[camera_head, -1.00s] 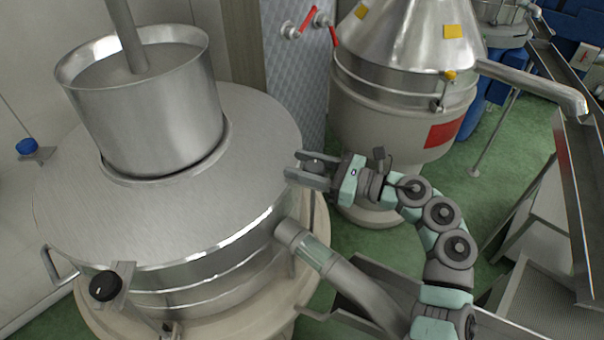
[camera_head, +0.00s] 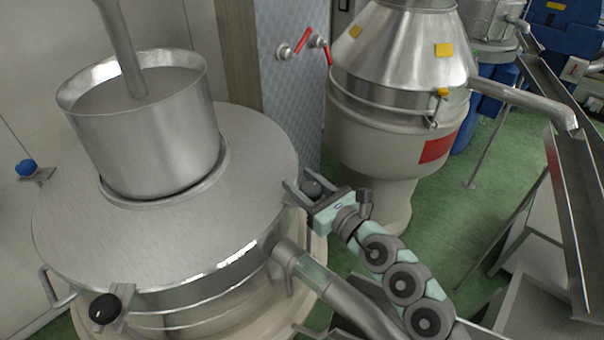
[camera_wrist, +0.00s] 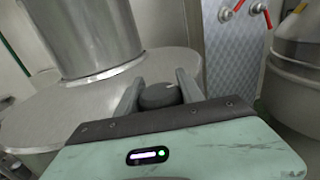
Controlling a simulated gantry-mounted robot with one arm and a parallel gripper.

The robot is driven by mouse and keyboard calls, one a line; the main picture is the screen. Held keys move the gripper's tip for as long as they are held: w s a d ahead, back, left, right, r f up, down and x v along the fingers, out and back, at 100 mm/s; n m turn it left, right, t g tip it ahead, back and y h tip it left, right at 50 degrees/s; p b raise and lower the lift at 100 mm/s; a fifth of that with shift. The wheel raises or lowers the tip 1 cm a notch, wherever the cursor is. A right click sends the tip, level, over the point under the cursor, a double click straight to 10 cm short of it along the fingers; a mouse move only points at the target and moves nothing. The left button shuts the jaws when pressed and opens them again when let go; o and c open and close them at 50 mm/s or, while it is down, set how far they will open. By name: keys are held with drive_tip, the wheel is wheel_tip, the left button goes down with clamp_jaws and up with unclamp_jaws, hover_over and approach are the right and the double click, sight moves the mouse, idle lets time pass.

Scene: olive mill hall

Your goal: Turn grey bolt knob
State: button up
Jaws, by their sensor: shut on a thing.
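The grey bolt knob (camera_head: 312,187) is a round, dark grey knob at the right rim of the large steel drum lid (camera_head: 250,150). My gripper (camera_head: 297,190) reaches it from the lower right and is shut on it, with one finger on each side. In the wrist view the knob (camera_wrist: 160,95) sits between the two fingers of my gripper (camera_wrist: 160,80), close to the palm. A pale mark shows on its top. Its lower part and the bolt under it are hidden by my gripper.
A black knob (camera_head: 104,308) on a bracket sits at the drum's front, and a blue knob (camera_head: 25,168) at the far left. A steel pipe (camera_head: 330,285) leaves the drum below my gripper. A cone-topped vessel (camera_head: 392,120) stands behind. Red-handled valves (camera_head: 303,42) are on the back panel.

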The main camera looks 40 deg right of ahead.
sight(318, 196)
drive_tip(key=shift+a+r, duration=0.1)
drive_tip(key=shift+r, duration=0.05)
idle(0.3)
drive_tip(key=o, duration=1.1)
drive_tip(key=shift+w, duration=0.1)
drive_tip(key=shift+o, duration=1.4)
drive_tip(key=shift+s+a+b, duration=0.2)
drive_tip(key=shift+s+b, duration=0.55)
drive_tip(key=shift+s, duration=2)
drive_tip(key=shift+s+a+b, duration=0.2)
drive_tip(key=shift+s+b, duration=0.5)
drive_tip(key=shift+s, duration=2)
